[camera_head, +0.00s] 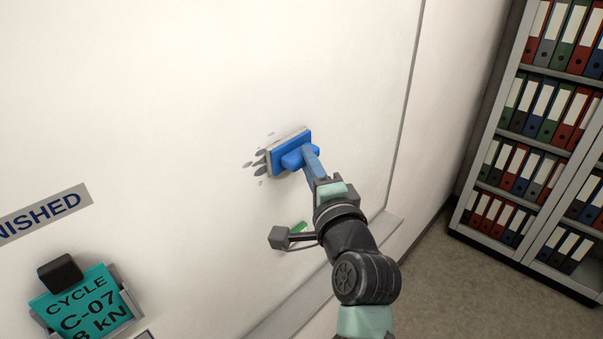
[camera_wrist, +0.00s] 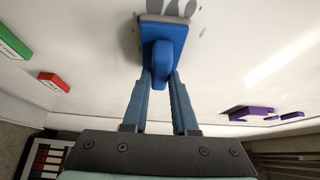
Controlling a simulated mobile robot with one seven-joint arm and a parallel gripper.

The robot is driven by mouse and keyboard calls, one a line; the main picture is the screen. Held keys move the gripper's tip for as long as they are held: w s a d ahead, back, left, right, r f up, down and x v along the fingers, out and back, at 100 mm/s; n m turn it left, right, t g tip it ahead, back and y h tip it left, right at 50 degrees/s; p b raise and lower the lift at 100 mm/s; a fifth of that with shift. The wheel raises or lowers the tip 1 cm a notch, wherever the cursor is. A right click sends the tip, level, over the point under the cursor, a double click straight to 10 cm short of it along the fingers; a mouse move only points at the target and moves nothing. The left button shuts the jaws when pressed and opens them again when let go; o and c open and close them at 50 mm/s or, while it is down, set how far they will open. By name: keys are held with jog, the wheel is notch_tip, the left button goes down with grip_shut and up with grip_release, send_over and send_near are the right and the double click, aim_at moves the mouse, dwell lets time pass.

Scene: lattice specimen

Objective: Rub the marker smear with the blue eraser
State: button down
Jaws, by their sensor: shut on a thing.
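The blue eraser (camera_head: 290,152) has a grey pad that faces the white board and appears to be against it. My gripper (camera_head: 309,158) is shut on the eraser's handle, and both fingers show around it in the wrist view (camera_wrist: 162,78). The marker smear (camera_head: 259,162) is a patch of dark grey streaks on the board. It shows just left of the eraser in the head view and beyond the pad in the wrist view (camera_wrist: 185,8). The eraser covers part of the smear area, so what lies under it is hidden.
The whiteboard (camera_head: 200,90) is clear around the smear. A ledge (camera_head: 384,226) runs below it. A teal card (camera_head: 80,303) and a lettered strip (camera_head: 45,212) are at lower left. A green piece (camera_head: 299,227) is near my wrist. Binder shelves (camera_head: 530,130) stand right.

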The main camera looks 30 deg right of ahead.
jog(key=shift+w+d, duration=0.2)
jog(key=shift+d, duration=0.35)
jog(key=shift+a, duration=0.1)
